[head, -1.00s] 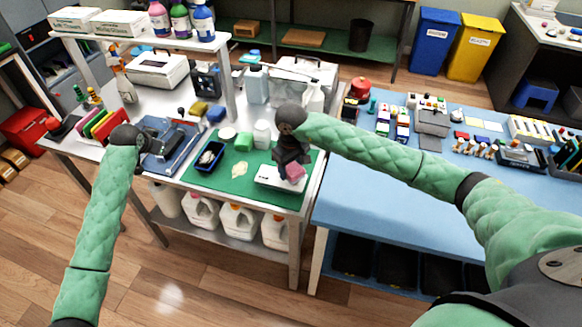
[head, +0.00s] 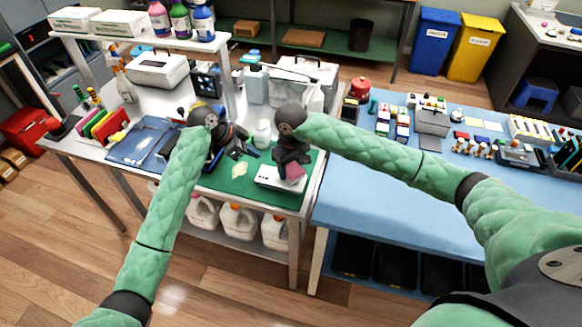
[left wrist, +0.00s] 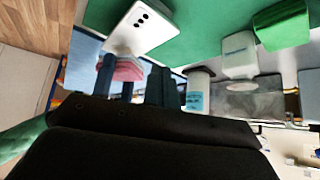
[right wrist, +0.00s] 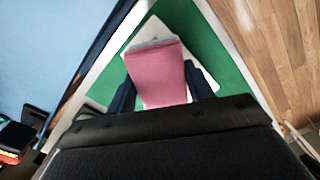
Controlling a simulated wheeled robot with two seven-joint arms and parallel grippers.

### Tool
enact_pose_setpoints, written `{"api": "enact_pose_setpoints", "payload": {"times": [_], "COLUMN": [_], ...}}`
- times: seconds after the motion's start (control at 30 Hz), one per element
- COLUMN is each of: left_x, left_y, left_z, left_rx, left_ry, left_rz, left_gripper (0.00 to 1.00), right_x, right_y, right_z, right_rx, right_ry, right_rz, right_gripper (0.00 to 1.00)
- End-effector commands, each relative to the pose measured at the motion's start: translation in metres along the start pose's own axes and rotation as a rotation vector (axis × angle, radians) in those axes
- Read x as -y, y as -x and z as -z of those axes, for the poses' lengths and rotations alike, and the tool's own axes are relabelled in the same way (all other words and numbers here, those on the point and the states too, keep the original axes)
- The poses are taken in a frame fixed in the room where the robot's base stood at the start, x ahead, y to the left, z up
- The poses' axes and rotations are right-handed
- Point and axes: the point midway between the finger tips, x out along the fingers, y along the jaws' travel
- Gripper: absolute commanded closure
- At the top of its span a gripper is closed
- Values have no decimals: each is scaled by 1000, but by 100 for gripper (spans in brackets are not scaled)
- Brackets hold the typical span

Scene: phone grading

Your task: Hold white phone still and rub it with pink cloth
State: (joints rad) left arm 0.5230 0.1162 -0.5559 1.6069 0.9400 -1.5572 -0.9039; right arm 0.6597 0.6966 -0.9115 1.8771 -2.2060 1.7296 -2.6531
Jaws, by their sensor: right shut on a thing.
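The white phone (head: 272,181) lies on the green mat (head: 227,184) near the table's front edge. Its dark camera dots show in the left wrist view (left wrist: 136,38). My right gripper (head: 292,166) is shut on the pink cloth (head: 295,172), just over the phone. The cloth hides part of the phone in the right wrist view (right wrist: 158,75); I cannot tell whether they touch. My left gripper (head: 249,152) is open and empty over the mat, to the left of the phone and apart from it.
A pale crumpled piece (head: 239,170) lies on the mat left of the phone. A white jar (head: 262,133) and bottles stand behind. A blue tray (head: 134,146) lies at the table's left. The blue table (head: 375,210) has free room in front.

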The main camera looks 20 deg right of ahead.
Motion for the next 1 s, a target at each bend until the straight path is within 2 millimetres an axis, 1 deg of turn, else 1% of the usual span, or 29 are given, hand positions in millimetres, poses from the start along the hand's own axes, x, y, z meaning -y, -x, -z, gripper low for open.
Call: {"api": "enact_pose_setpoints", "payload": {"times": [0.03,0.2,0.47,0.8,1.0], "left_x": [-5,-13,-15,-15,-15], "left_y": [-8,-20,-31,-55,-61], "left_z": [1,1,-7,-28,-32], "left_rx": [-7,-17,-18,-17,-17], "left_ry": [1,3,6,5,4], "left_rz": [-13,-33,-36,-36,-34], "left_gripper": [100,100,100,100,100], "right_x": [0,0,0,0,0], "right_y": [0,0,0,0,0], "right_z": [0,0,0,0,0], "right_rx": [0,0,0,0,0], "right_ry": [0,0,0,0,0], "right_rz": [0,0,0,0,0], "right_gripper": [66,66,66,66,66]}}
